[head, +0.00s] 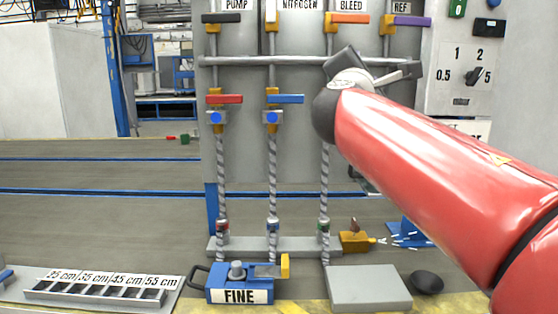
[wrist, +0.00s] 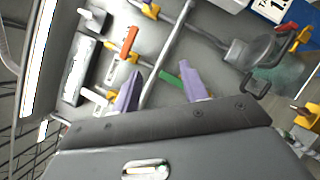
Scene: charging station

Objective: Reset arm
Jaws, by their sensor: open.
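My red arm (head: 430,165) reaches in from the right of the head view, up to the valve panel. At its end my gripper is partly seen among dark and light grey wrist parts, in front of the pipe below the BLEED label. In the wrist view my gripper (wrist: 160,87) shows two purple-grey fingers spread apart, with nothing held between them. A grey pipe and part of the panel lie behind the gap. Whether the fingers touch the pipe cannot be told.
The panel has a black handle (head: 221,18), an orange handle (head: 347,18), a red handle (head: 224,99) and a blue handle (head: 286,99). A blue FINE block (head: 240,283), a grey box (head: 368,288) and a slotted length tray (head: 95,292) are below.

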